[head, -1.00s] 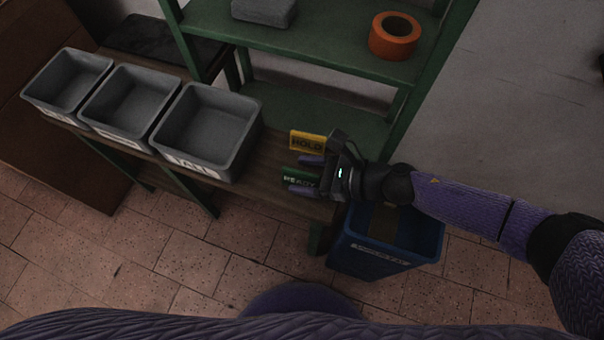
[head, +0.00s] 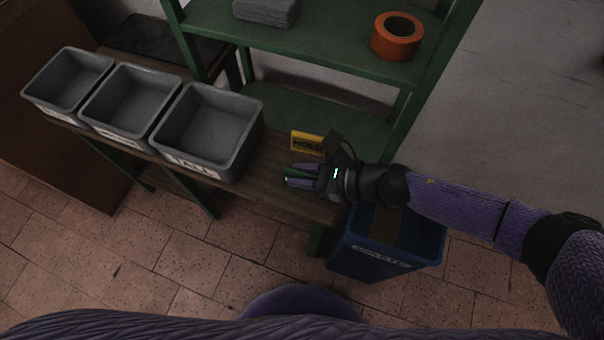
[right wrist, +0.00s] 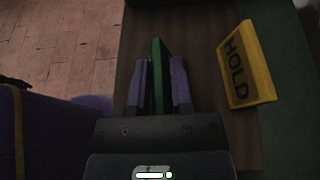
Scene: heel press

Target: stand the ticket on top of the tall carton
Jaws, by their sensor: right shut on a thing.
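A thin green ticket (head: 293,178) is between the fingers of my right gripper (head: 301,176), above the front right end of the wooden bench. In the right wrist view the green ticket (right wrist: 157,68) stands on edge, with a finger against each side, so the right gripper (right wrist: 160,84) is shut on it. A yellow HOLD ticket (head: 307,143) stands close by on the bench; in the right wrist view it is to the right of the fingers (right wrist: 246,65). I cannot make out a tall carton for certain. My left gripper is not in view.
Three grey bins (head: 208,132) stand in a row on the wooden bench (head: 262,178). A green shelf (head: 330,48) behind holds an orange tape roll (head: 397,37) and a grey block (head: 266,11). A blue waste bin (head: 372,262) is below my right forearm. A large brown surface (head: 60,170) is at left.

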